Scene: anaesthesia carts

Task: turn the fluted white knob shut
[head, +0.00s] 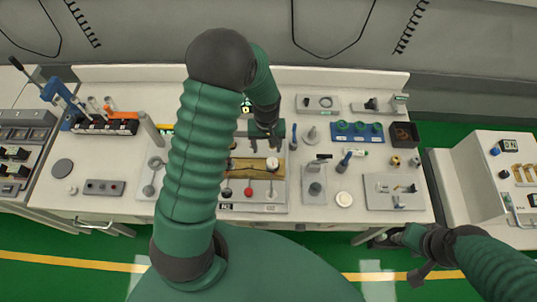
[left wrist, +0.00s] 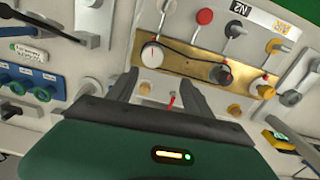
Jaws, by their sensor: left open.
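The round white knob (head: 272,163) sits at the right end of a brass plate (head: 245,168) on the bench. In the left wrist view the white knob (left wrist: 152,55) has a small red mark on its face; its fluting is too small to make out. My left gripper (head: 264,146) is above the plate's back edge, close to the knob. In the left wrist view its two fingers (left wrist: 158,80) are apart with the knob just beyond their tips, not between them. My right gripper (head: 425,268) is low at the right, dark and away from the bench; its jaws are unclear.
In front of the plate is a panel with a red-tipped lever (head: 248,191) and other levers. A blue block with green knobs (head: 359,130) stands at the back right. Fittings crowd the bench on both sides.

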